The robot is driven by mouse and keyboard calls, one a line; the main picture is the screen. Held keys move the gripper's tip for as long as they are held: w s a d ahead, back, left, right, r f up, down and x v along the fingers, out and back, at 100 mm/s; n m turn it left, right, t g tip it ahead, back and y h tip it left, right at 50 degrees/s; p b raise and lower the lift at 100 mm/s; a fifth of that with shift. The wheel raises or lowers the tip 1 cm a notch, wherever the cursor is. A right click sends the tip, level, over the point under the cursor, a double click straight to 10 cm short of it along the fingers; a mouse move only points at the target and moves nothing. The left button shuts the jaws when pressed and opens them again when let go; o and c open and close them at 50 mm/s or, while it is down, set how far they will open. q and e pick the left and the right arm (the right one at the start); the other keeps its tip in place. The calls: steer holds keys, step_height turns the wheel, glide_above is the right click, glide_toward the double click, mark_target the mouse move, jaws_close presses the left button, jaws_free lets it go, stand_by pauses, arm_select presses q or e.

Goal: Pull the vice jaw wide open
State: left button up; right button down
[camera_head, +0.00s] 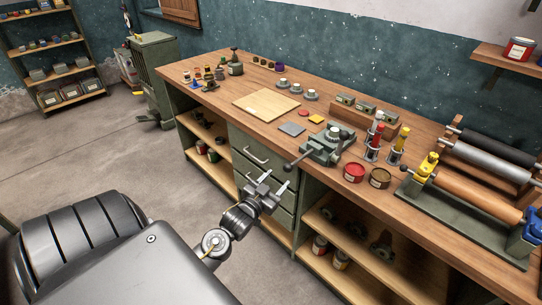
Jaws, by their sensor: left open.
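The vice (333,142) is a grey-green metal block on the wooden workbench, near the bench's front edge at the middle right. A bar handle with a dark round knob sticks out from it to the front left, over the bench edge. How far its jaw stands open is too small to tell. My left gripper (273,184) is open and empty in front of the cabinet drawers, below and to the left of the vice handle. It is apart from the vice and the handle. My right gripper is not in view.
The workbench holds a pale board (266,104), a red tin (354,172), a dark tin (380,178), bottles in stands (374,141) and a roller press (471,193) at the right. Drawers and open shelves lie below the bench top. The floor at left is clear.

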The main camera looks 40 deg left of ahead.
arm_select(q)
steer(key=shift+s+d, duration=0.2)
steer(key=shift+s, duration=1.15)
steer(key=s+d+f+g, duration=0.1)
steer(key=s+f+g, duration=0.2)
steer(key=f, duration=0.8)
steer(key=s+d+f+g+h, duration=0.15)
steer(key=s+f, duration=0.25)
steer(key=f, duration=0.6)
steer(key=s+f+g+y, duration=0.1)
steer(key=s+f+g, duration=0.25)
steer(key=f, duration=0.75)
steer(key=s+d+f+g, duration=0.3)
steer(key=s+f, duration=0.3)
steer(key=s, duration=0.4)
steer(key=s+d+f+m+g+h, duration=0.1)
steer(key=s+d+f+g, duration=0.2)
steer(key=s+f, duration=0.4)
steer(key=s+d+f+g+h, duration=0.1)
steer(key=s+d+f, duration=0.3)
steer(key=s, duration=1)
step_height(320, 180, down, 4)
steer(key=shift+r+m+g+b, duration=0.25)
steer(key=shift+m+g+b, duration=0.2)
steer(key=shift+g, duration=0.45)
